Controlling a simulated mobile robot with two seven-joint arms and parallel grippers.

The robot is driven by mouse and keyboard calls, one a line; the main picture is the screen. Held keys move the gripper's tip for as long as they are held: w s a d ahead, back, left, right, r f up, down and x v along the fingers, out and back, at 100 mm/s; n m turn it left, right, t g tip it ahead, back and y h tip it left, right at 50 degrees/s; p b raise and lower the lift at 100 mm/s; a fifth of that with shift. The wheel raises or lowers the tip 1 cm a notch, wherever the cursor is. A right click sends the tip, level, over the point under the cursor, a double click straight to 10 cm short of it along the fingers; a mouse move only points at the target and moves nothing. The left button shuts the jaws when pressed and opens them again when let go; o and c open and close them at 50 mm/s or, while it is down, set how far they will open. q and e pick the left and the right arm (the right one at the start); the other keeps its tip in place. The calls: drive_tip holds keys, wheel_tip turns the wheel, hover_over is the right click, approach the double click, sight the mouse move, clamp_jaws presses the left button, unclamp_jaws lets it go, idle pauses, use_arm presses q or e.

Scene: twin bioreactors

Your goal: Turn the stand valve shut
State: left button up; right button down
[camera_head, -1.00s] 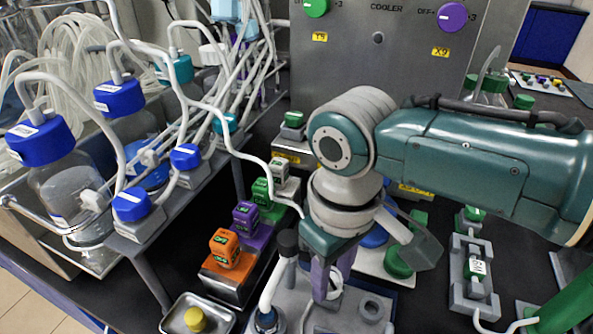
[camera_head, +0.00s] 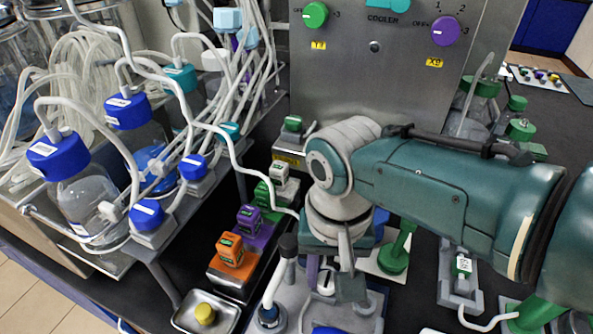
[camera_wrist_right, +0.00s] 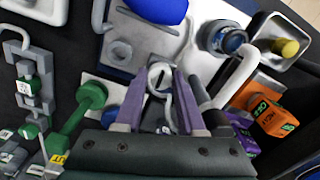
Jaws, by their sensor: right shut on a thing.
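My right gripper (camera_head: 324,282) points down over the grey stand plate (camera_head: 290,318) in the head view, and its own wrist hides most of the fingers. In the right wrist view its two purple fingers (camera_wrist_right: 160,92) sit on either side of a small pale round piece with a dark slot, which looks like the stand valve (camera_wrist_right: 160,74). The gripper is shut on it, though the exact contact is partly hidden. The grey stand (camera_wrist_right: 140,38) also shows in the wrist view, just beyond the valve. My left gripper is in neither current view.
Orange (camera_head: 230,250) and purple (camera_head: 249,220) blocks stand further left. A tray with a yellow knob (camera_head: 204,316) is at front left. A green post (camera_head: 396,250) stands close right.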

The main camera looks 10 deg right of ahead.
sight(327, 279)
drive_tip(key=shift+m, duration=0.3)
drive_tip(key=c, duration=0.5)
unclamp_jaws()
drive_tip(key=shift+r, duration=0.1)
drive_tip(key=shift+r+p, duration=0.35)
wheel_tip(327, 279, up, 9)
drive_tip(key=p, duration=0.4)
